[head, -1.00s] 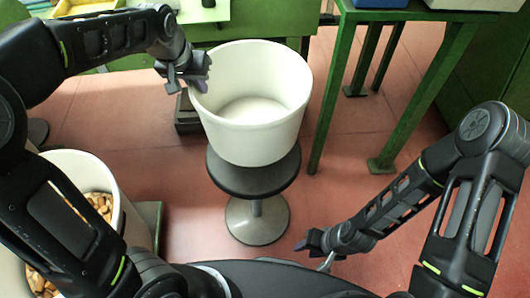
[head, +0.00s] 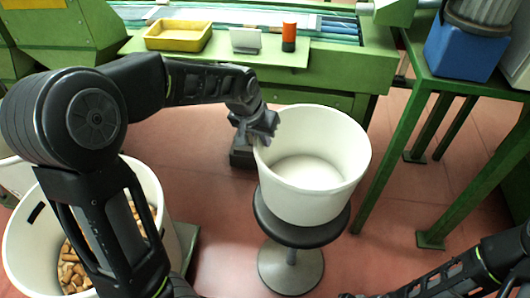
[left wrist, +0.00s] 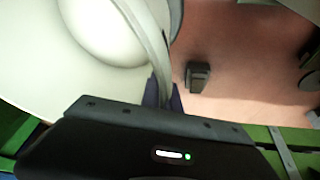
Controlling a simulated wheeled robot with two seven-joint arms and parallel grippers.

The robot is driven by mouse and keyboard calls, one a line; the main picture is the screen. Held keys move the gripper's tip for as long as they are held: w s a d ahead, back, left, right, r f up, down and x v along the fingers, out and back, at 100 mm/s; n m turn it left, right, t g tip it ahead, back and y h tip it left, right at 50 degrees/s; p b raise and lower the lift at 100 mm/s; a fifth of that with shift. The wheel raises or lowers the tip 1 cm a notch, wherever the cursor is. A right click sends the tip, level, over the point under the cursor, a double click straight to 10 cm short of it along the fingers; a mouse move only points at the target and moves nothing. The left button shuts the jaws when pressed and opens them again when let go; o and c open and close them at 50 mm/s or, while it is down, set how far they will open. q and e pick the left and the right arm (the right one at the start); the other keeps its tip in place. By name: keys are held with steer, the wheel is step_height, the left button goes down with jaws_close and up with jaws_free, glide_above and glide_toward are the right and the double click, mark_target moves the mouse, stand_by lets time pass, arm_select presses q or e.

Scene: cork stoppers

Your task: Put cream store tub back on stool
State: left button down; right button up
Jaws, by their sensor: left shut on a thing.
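The cream store tub (head: 312,200) is a large, empty, pale round tub. It stands upright over the black round seat of the stool (head: 262,222), and looks to be on it; the head view shows no clear gap. My left gripper (head: 264,138) is shut on the tub's left rim. In the left wrist view, the fingers (left wrist: 165,97) meet at the rim of the tub (left wrist: 85,50), and part of the inside shows. The stool's grey foot (head: 290,272) rests on the floor. Only my right arm shows at the lower right, with its gripper out of the picture.
Another pale tub (head: 30,235) holding corks (head: 75,265) stands at lower left. A green bench (head: 345,85) with a yellow tray (head: 178,36) runs behind. A green table (head: 440,80) with a blue container (head: 462,48) stands at right. Red floor is free between stool and table.

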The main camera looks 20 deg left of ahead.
mark_target(263, 150)
arm_select(q)
steer(key=shift+f+b, duration=0.55)
steer(key=shift+f, duration=2)
steer(key=shift+f, duration=0.15)
steer(key=c, duration=1.6)
jaws_free()
steer(key=shift+r, duration=0.4)
steer(key=p+v, duration=0.2)
steer(key=v, duration=0.9)
steer(key=shift+s+r, duration=0.2)
steer(key=shift+r, duration=0.1)
